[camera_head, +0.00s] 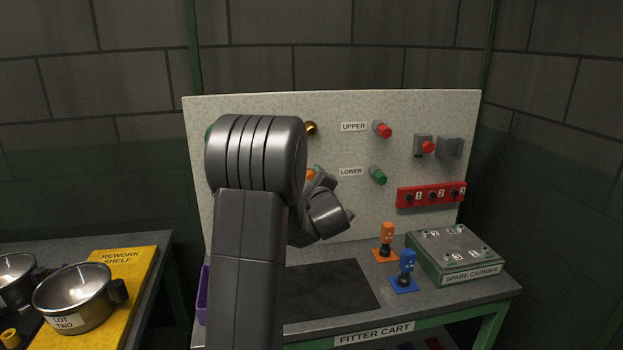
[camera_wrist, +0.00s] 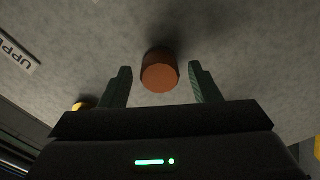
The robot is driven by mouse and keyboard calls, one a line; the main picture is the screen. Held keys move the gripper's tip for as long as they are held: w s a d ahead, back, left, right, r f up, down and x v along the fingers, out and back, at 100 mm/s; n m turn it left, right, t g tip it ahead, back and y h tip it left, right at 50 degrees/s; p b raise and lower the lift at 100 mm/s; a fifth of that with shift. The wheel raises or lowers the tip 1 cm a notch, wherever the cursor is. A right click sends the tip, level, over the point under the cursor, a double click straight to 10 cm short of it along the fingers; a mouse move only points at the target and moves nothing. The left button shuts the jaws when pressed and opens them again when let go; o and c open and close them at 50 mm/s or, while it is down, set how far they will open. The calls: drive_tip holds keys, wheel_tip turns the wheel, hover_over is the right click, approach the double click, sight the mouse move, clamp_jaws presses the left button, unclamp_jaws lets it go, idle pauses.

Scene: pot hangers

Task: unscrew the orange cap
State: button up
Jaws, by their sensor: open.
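The orange cap (camera_wrist: 160,77) sticks out from the pale panel in the wrist view, with its round end facing the camera. My gripper (camera_wrist: 160,70) is open, with one green finger on each side of the cap. A gap shows between each finger and the cap, so neither finger visibly touches it. My arm hides most of the gripper there.
On the panel (camera_head: 250,105) are a brass knob (camera_head: 311,128), a red cap (camera_head: 382,130) marked UPPER, a green cap (camera_head: 377,176) marked LOWER, and a red numbered strip (camera_head: 431,194). Orange (camera_head: 386,240) and blue (camera_head: 406,270) pieces stand on the cart near the spare carrier (camera_head: 456,255).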

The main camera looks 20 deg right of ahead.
drive_tip(key=m, duration=1.2)
drive_tip(key=shift+c, duration=0.3)
drive_tip(key=c, duration=1)
drive_tip(key=n, duration=2.2)
